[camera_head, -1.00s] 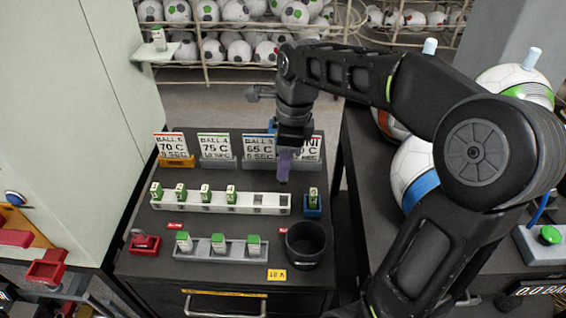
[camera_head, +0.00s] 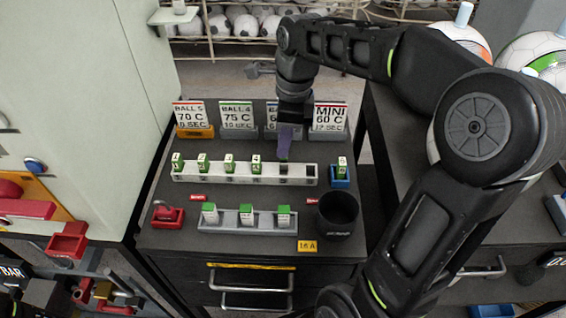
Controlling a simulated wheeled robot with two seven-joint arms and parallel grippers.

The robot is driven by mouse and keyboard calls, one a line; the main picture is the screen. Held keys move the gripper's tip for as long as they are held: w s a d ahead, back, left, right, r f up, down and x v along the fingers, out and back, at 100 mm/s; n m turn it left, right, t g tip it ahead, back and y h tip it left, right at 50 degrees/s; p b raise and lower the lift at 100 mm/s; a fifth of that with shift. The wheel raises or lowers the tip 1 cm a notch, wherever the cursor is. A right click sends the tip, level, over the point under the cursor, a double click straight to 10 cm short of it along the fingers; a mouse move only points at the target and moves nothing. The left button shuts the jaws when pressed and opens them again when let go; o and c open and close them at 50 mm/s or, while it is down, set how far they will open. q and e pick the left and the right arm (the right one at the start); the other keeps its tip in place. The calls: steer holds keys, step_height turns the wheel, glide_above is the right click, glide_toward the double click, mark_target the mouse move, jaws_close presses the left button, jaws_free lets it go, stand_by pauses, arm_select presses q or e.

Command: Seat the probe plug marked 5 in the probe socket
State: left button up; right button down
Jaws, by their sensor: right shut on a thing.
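My right gripper (camera_head: 285,152) reaches down over the white rack (camera_head: 214,179) near its right end. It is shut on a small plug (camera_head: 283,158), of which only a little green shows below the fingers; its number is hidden. Several white plugs with green tops (camera_head: 229,164) stand upright in the rack to the left of the gripper. Another green-topped plug (camera_head: 342,165) stands in a blue holder (camera_head: 341,180) to the right. I cannot tell which fixture is the probe socket. My left gripper is not in view.
In front of the white rack, a grey rack (camera_head: 265,226) holds three green-topped blocks. A black cup (camera_head: 338,213) stands at its right, a red fixture (camera_head: 167,214) at its left. Sign cards (camera_head: 190,116) line the back. My right arm covers the right side.

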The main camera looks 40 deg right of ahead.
mark_target(284, 161)
steer(key=shift+f, duration=1.35)
steer(key=shift+f, duration=1.85)
steer(key=shift+f, duration=0.15)
steer(key=c, duration=1.1)
jaws_free()
steer(key=shift+c, duration=0.2)
step_height(284, 161, up, 12)
steer(key=d, duration=0.1)
steer(key=shift+s, duration=0.45)
